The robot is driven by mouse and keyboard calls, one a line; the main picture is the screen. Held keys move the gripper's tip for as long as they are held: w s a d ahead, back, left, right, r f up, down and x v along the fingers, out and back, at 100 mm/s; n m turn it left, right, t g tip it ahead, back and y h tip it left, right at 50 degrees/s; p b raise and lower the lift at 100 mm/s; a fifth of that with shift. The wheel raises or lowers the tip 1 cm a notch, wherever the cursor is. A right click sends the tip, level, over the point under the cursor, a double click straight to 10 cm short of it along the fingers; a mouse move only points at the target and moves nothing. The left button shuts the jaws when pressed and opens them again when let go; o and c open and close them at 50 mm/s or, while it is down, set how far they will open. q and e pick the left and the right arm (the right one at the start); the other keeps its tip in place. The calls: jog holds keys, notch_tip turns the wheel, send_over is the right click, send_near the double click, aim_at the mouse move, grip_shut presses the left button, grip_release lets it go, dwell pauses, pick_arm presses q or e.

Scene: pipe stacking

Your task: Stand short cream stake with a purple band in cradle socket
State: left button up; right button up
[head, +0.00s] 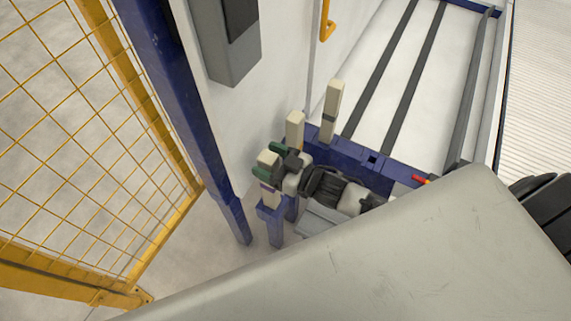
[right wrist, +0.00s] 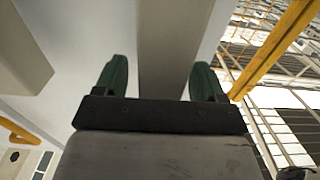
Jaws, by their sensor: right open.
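The short cream stake with a purple band (head: 268,188) stands upright in a blue cradle socket (head: 269,212) in the head view. Its cream top shows above my gripper's fingers. My right gripper (head: 268,160) is at the stake's upper part, with one green finger on each side. In the right wrist view, the two green fingers of my right gripper (right wrist: 160,82) are apart, with a pale post (right wrist: 172,50) between them. The post shows gaps to the fingers. The foot of the stake inside the socket is hidden. My left gripper is not in view.
Two more cream stakes stand close behind: one with an orange mark (head: 294,128), partly hidden, and one with a dark green band (head: 332,108). A blue frame with dark rails (head: 385,75) lies beyond. A blue post (head: 180,100) and yellow mesh fence (head: 90,120) stand left.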

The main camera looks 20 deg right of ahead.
aim_at(246, 129)
jog(key=shift+w+a, duration=0.45)
jog(key=shift+w, duration=0.1)
jog(key=c, duration=1.2)
notch_tip(246, 129, up, 9)
jog(key=p, duration=0.8)
jog(key=shift+p, duration=0.3)
